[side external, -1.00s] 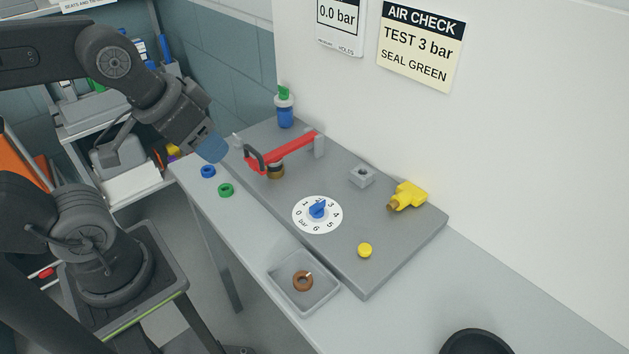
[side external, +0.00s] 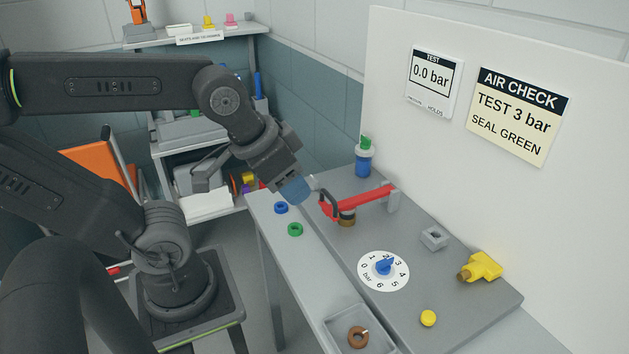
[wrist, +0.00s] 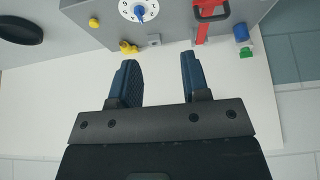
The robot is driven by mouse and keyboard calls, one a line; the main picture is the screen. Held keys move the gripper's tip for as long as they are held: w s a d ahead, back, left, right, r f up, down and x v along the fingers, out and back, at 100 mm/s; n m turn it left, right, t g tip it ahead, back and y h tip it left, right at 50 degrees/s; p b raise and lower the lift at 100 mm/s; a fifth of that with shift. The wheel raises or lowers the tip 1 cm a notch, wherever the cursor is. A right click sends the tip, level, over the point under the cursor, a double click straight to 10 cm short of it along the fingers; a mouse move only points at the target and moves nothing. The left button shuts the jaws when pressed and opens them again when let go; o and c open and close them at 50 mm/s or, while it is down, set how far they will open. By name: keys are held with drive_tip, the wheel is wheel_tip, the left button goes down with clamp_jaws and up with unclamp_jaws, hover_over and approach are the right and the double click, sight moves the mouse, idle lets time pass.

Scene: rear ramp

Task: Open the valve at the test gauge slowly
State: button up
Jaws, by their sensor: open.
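A round white dial (side external: 371,284), marked in bar, lies on the grey board with a blue pointer knob (side external: 384,266) at its centre. The dial also shows at the top of the wrist view (wrist: 126,9). A panel on the white wall, the test gauge (side external: 433,80), reads 0.0 bar. My gripper (side external: 305,189) is tilted downward just left of the red lever's dark handle end, away from the dial. In the wrist view its two blue fingers (wrist: 158,72) are apart with nothing between them.
A red lever (side external: 365,198) rests over a brass fitting. A yellow fitting (side external: 484,266), a grey block (side external: 435,237) and a yellow button (side external: 428,318) surround the dial. A tray (side external: 336,312) holds a brown ring.

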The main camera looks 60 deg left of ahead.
drive_tip(key=shift+o, duration=1.4)
drive_tip(key=shift+w+a+r, duration=0.15)
drive_tip(key=shift+w+a, duration=0.05)
drive_tip(key=shift+w, duration=0.1)
drive_tip(key=shift+o, duration=1)
drive_tip(key=w+a+g, duration=0.1)
drive_tip(key=w+a, duration=0.3)
drive_tip(key=w, duration=0.2)
drive_tip(key=shift+a+r+g+y, duration=0.4)
drive_tip(key=shift+r, duration=0.05)
drive_tip(key=g, duration=0.4)
hover_over(314, 178)
wheel_tip(314, 178, down, 7)
drive_tip(key=shift+h, duration=0.4)
wheel_tip(314, 178, down, 13)
drive_tip(key=shift+f, duration=0.2)
